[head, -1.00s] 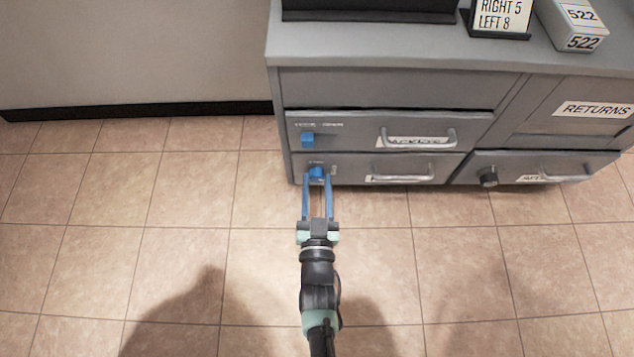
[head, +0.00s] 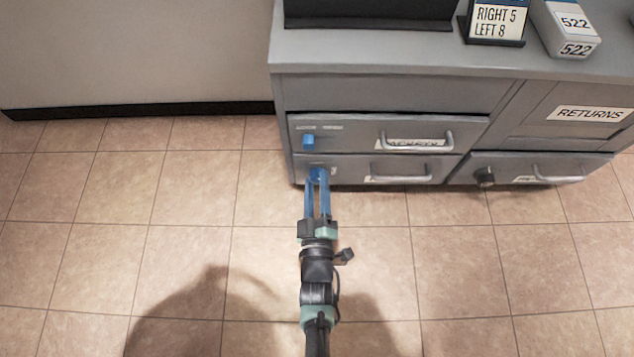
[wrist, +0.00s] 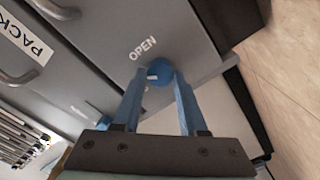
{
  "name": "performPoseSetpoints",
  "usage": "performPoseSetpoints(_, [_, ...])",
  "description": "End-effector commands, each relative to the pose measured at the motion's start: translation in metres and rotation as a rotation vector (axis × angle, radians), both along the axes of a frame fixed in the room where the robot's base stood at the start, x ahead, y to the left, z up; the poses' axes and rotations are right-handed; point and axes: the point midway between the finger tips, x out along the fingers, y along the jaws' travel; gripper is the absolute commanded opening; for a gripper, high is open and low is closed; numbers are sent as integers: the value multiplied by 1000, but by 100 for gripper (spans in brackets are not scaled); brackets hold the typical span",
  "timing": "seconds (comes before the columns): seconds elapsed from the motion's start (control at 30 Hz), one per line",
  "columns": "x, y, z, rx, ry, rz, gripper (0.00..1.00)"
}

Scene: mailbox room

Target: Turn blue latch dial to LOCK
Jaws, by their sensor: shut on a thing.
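The blue latch dial (head: 318,172) is on the lower left drawer of the grey cabinet. In the wrist view this round blue dial (wrist: 160,70) sits between my fingertips, with the word OPEN printed on the panel beside it. A small white mark shows on the dial's left side. My gripper (head: 317,182) is shut on the dial, one blue finger on each side; it also shows in the wrist view (wrist: 160,78). No LOCK label can be read in either view. A second blue latch (head: 308,142) is on the drawer above.
The lower left drawer has a bar handle (head: 400,172) to the right of the dial. A dark knob (head: 485,177) is on the lower right drawer. A sign (head: 496,20) and a box marked 522 (head: 566,28) stand on top. The tiled floor in front is clear.

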Motion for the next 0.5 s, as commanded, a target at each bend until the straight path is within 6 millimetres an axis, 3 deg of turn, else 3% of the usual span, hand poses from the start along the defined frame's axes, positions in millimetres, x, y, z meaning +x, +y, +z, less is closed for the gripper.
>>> performPoseSetpoints(0.5, [0, -1, -2, -429, 2, -2, 0])
